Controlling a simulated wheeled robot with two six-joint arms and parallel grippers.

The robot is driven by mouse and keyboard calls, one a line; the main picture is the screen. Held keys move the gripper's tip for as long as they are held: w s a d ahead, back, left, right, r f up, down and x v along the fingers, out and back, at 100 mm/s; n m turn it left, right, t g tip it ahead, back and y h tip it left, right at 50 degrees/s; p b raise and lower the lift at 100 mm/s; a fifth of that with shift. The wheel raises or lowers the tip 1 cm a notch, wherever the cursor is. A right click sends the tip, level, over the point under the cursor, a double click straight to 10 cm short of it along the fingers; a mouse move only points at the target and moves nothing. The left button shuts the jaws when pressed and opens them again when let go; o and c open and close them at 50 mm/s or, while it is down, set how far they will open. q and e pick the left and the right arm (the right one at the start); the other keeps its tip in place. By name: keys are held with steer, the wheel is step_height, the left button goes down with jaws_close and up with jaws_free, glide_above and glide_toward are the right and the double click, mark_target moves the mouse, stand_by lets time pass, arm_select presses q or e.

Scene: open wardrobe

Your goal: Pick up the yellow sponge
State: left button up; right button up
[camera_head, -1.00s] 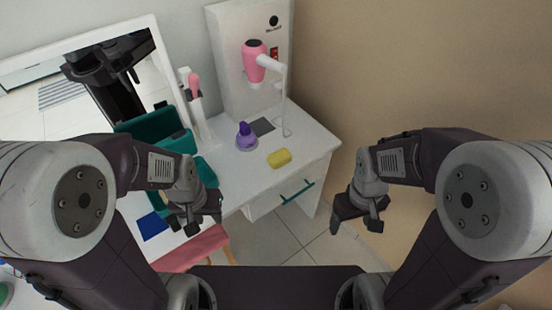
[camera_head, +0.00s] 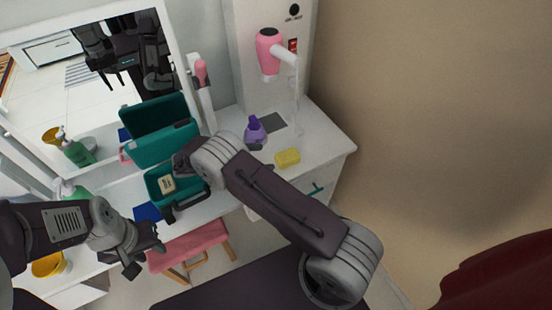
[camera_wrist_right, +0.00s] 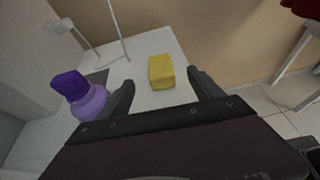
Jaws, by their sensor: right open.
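The yellow sponge (camera_head: 287,157) lies on the white counter (camera_head: 325,148), near its front edge and right of the purple bottle (camera_head: 255,130). In the right wrist view the sponge (camera_wrist_right: 161,72) is ahead of my right gripper (camera_wrist_right: 163,92), roughly between its two spread fingers, with nothing held. The purple bottle (camera_wrist_right: 85,98) stands just left of the left finger there.
A teal open case (camera_head: 165,135) stands left of my right wrist. A pink hair dryer (camera_head: 270,52) hangs above the counter. A pink stool (camera_head: 190,245) stands in front. A dark red object (camera_head: 500,275) is at the lower right. The counter right of the sponge is clear.

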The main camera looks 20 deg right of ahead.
mark_target(285, 156)
steer(key=shift+a, duration=0.15)
steer(key=x, duration=0.4)
steer(key=shift+p, duration=0.35)
steer(key=x, duration=0.4)
steer(key=shift+d+f+p, duration=0.3)
steer(key=shift+f+p, duration=0.05)
steer(key=shift+w+d+f, duration=0.1)
steer(key=shift+d+f, duration=0.1)
steer(key=shift+d, duration=0.05)
steer(key=shift+a, duration=0.1)
steer(key=c, duration=1.4)
steer(key=shift+r, duration=0.6)
step_height(285, 156, up, 4)
steer(key=shift+f, duration=0.2)
steer(key=s+d+r+p, duration=0.1)
steer(key=s+d+r, duration=0.4)
steer(key=s, duration=0.5)
steer(key=shift+s+d+r, duration=0.2)
steer(key=shift+d+r, duration=0.05)
steer(key=shift+r, duration=0.4)
